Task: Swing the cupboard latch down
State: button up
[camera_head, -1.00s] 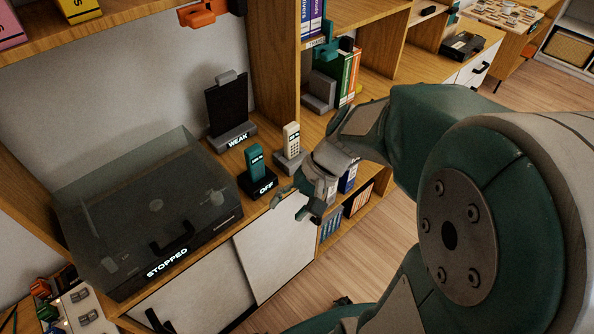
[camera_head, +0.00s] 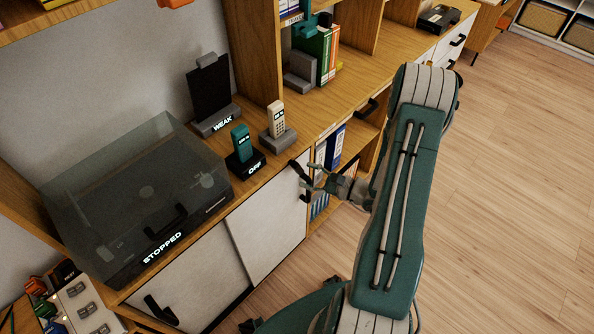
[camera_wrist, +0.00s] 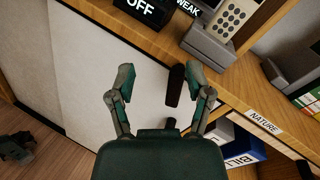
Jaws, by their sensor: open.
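The cupboard is the low wooden unit with white door panels (camera_head: 268,222). A dark latch bar (camera_head: 298,172) sits near the upper right edge of the right panel. In the wrist view the latch bar (camera_wrist: 175,86) stands between my fingers, nearer the right one, with a smaller dark piece just below it. My gripper (camera_head: 311,181) is open and empty in front of the panel's right edge; its two fingertips also show in the wrist view (camera_wrist: 158,77). I cannot tell whether a finger touches the latch.
On the top stand a "STOPPED" turntable (camera_head: 135,205), a teal "OFF" phone (camera_head: 241,143), a pale phone (camera_head: 277,118) and a dark "WEAK" panel (camera_head: 208,88). An open shelf with binders (camera_head: 335,145) is right of the door. The wooden floor (camera_head: 500,200) on the right is clear.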

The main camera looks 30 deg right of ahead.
aim_at(301, 172)
jog(key=s+d+f+m+t+h, duration=0.25)
jog(key=d+f+m+h, duration=0.2)
jog(key=f, duration=0.25)
jog(key=shift+m+t+h, duration=0.25)
jog(key=shift+t, duration=0.1)
jog(key=x, duration=1.1)
jog(key=shift+w+d, duration=0.1)
jog(key=shift+w, duration=0.05)
grip_shut()
